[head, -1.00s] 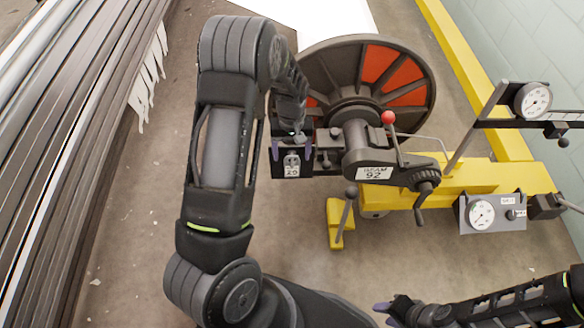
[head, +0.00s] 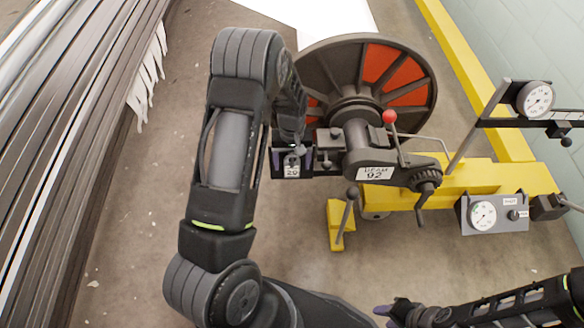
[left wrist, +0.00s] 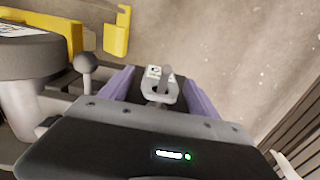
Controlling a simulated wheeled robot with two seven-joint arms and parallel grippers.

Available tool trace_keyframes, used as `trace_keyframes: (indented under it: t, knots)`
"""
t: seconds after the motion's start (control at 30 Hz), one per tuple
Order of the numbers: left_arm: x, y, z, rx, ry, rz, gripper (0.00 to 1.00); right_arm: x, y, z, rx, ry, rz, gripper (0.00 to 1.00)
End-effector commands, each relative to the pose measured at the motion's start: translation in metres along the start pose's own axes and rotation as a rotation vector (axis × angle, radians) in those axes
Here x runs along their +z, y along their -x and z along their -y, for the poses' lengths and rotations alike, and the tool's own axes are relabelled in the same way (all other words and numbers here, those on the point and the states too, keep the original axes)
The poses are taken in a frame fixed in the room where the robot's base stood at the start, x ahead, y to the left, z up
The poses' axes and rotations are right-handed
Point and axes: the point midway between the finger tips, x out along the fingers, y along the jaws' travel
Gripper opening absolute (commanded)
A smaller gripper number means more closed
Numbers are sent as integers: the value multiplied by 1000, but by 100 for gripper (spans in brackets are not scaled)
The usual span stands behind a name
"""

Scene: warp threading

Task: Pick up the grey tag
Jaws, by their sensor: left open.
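The grey tag (head: 291,168), with a white label and dark print, sits at a dark bracket left of the machine's hub in the head view. In the left wrist view the grey tag (left wrist: 160,84) shows between two purple fingers, with a small grey stem in front of it. My left gripper (head: 291,158) is open around the tag, with a gap on both sides. Its fingers also show in the left wrist view (left wrist: 159,92). My right gripper (head: 386,312) is low at the right, away from the tag; its opening is unclear.
A large red and dark flanged beam (head: 402,82) stands behind the tag. A red-knobbed lever (head: 390,117), yellow base (head: 480,178) and dial gauges (head: 535,97) lie to the right. Long metal bars (head: 70,130) fill the left side. Floor in front is clear.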

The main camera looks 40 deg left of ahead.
Motion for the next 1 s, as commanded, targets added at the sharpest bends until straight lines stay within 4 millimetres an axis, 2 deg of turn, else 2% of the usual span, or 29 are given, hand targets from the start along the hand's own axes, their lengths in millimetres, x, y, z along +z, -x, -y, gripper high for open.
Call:
trace_keyframes:
  t: [0.07, 0.8, 1.0]
  knots:
    - [0, 0, 0, 0, 0, 0, 68, 0, 0, 0, 0, 0, 0, 36]
    - [0, 0, 0, 0, 0, 0, 8, 0, 0, 0, 0, 0, 0, 36]
    - [0, 0, 0, 0, 0, 0, 7, 0, 0, 0, 0, 0, 0, 36]
